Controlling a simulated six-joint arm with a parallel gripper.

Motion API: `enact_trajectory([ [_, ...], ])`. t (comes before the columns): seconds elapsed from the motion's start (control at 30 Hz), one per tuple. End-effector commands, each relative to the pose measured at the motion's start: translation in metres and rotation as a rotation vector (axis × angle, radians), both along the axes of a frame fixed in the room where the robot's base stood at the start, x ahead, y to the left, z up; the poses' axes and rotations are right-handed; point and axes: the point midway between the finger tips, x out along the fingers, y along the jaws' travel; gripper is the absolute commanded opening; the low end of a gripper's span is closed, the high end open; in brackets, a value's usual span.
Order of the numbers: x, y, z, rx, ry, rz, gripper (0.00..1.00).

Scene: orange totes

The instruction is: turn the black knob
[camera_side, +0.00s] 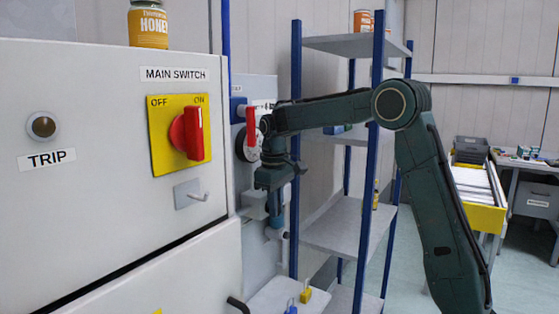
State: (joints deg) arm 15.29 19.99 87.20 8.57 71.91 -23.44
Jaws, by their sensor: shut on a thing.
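My gripper (276,228) hangs below my wrist, beside a pale panel behind the large grey cabinet. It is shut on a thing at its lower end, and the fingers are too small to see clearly. A small dark round end, which looks like the black knob (286,235), shows right at the fingertips. Most of the knob is hidden, and I cannot tell how far it is turned.
A red lever (251,126) and a round dial stand on the panel, close to my wrist. The grey cabinet (110,200), with a red main switch (188,133), fills the left. A blue-posted shelf (335,225) stands close behind my arm. A small tabletop (275,298) holding padlocks lies below.

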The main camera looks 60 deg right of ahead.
Motion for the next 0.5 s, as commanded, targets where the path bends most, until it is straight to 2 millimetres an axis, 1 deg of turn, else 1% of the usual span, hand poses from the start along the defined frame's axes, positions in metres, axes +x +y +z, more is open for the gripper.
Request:
enact_trajectory([
  [0.5, 0.0003, 0.0008, 0.0004, -0.065, -0.001, 0.000, 0.00],
])
